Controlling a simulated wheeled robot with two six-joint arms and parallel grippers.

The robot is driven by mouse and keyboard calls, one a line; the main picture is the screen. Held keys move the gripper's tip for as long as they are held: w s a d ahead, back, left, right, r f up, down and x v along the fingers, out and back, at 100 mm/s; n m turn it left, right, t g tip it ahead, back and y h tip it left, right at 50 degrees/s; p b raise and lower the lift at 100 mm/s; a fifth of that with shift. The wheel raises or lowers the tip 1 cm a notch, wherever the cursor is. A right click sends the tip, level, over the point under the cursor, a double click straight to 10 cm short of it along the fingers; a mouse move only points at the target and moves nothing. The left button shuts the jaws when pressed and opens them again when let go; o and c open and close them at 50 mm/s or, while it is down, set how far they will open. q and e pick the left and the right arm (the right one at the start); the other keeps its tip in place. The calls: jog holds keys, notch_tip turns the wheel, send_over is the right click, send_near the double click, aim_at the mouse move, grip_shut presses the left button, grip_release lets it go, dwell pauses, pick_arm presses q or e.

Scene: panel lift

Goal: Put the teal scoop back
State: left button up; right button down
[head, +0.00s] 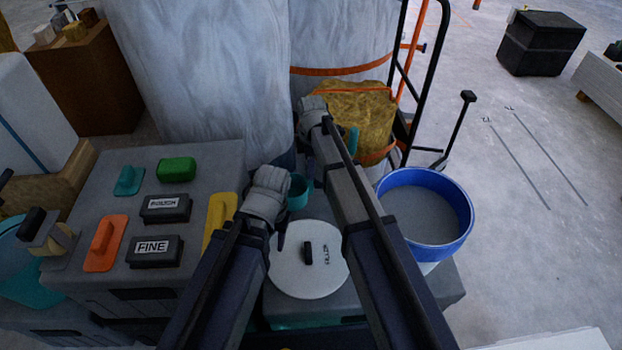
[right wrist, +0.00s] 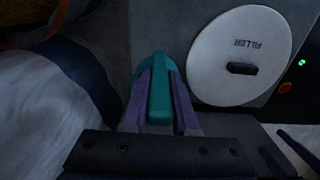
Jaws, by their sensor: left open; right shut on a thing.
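The teal scoop (right wrist: 158,90) is gripped by my right gripper (right wrist: 160,95), whose two purple fingers close on its raised handle. In the head view a teal cup-like part (head: 298,190) shows just below the right gripper (head: 310,168), left of my right forearm; most of the scoop is hidden. My left gripper (head: 281,240) is open and empty near the left edge of the white filler lid (head: 290,275). Its purple fingers also show at the lower right of the right wrist view (right wrist: 288,152). The lid also shows in the right wrist view (right wrist: 210,75), to the right of the scoop.
A grey case top at left carries an orange float (head: 104,243), a FINE block (head: 155,251), a ROUGH block (head: 166,208), a green block (head: 176,169) and a yellow piece (head: 220,215). A blue-rimmed bucket (head: 462,240) stands at right. Wrapped bundles and a yellow sack (head: 365,110) stand behind.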

jog(key=shift+f+b, duration=1.35)
jog(key=shift+f, duration=0.3)
jog(key=shift+f, duration=0.2)
jog(key=c, duration=0.7)
grip_release()
jog(key=shift+r, duration=0.2)
